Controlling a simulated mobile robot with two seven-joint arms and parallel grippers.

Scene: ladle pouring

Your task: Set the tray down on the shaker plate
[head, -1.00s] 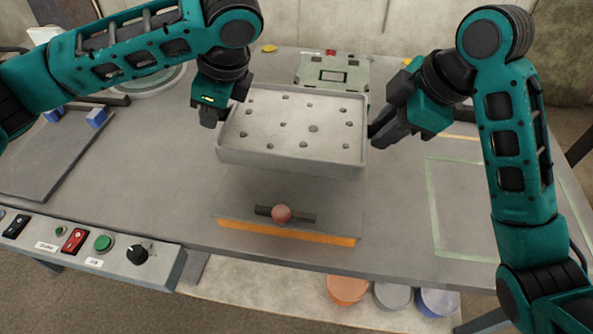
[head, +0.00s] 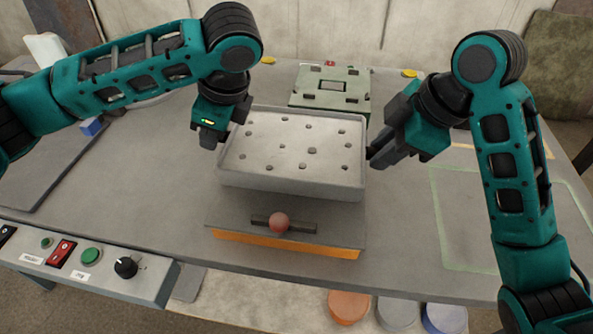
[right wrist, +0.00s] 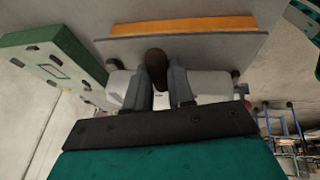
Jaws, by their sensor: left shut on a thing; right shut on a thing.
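The pale grey tray (head: 290,182), dotted with dark lumps, is held roughly level between my two grippers. My left gripper (head: 210,140) is shut at the tray's left end. My right gripper (head: 374,155) is shut at its right end; in the right wrist view its fingers (right wrist: 162,88) close around a dark brown grip (right wrist: 156,62). Below the tray lies a grey plate with an orange front edge (head: 285,245), apparently the shaker plate. A dark bar with a reddish ball (head: 279,222) is at its front. The tray hides the plate's rear, and I cannot tell the gap between them.
A pale green slotted box (head: 330,88) stands close behind the tray. A control panel (head: 90,275) with buttons and a knob is at the front left, below a dark flat slab (head: 40,165). The taped area (head: 465,225) at the right is empty.

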